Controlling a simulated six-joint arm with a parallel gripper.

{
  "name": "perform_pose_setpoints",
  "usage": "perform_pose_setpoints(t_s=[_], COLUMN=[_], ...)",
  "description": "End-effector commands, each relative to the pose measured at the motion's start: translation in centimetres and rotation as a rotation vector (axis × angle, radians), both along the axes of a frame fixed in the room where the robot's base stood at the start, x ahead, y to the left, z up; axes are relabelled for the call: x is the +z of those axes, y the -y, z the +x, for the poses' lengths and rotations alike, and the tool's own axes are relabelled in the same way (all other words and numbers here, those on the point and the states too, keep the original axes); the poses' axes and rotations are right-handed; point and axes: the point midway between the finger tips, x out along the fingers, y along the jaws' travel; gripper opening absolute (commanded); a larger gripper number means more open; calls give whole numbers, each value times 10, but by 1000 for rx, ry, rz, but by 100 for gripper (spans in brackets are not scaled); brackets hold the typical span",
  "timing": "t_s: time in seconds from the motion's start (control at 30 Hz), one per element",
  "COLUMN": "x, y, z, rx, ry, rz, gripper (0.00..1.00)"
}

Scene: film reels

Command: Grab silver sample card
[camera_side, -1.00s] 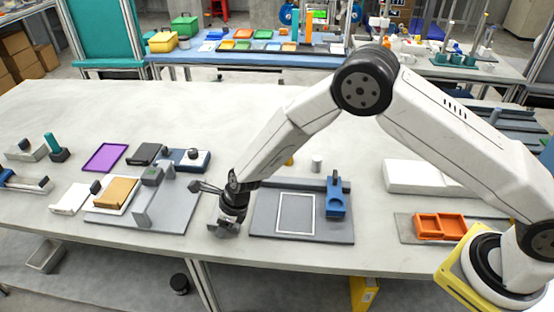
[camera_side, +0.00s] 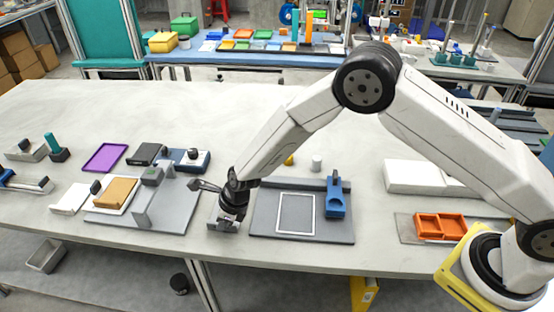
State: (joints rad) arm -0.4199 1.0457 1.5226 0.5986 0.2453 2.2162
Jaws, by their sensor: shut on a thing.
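My gripper (camera_side: 224,226) points down at the front of the white table, between two grey boards. It is shut on a small silver-grey piece, which I take to be the silver sample card (camera_side: 213,211). Only a sliver of the card shows at the left of the fingers; the fingers hide the rest. I cannot tell whether the card still touches the table.
The right grey board (camera_side: 262,222) carries a white rectangular outline and a blue block (camera_side: 336,202). The left board (camera_side: 178,216) holds a grey upright fixture and a tan block (camera_side: 117,191). A purple tray (camera_side: 104,157) and orange tray (camera_side: 440,226) lie farther out.

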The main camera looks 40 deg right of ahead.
Motion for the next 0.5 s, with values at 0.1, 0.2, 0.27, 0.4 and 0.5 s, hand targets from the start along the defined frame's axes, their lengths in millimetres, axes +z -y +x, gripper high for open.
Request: perform_pose_setpoints(t_s=[0.1,0.2,0.27,0.4,0.5], x=[9,20,28,40,51], y=[0,0,0,4,8], z=[0,1,1,-10,-19], rx=[-1,0,0,-1,-1], ry=[1,2,4,1,2], rz=[2,2,1,2,1], gripper=[0,0,0,0,0])
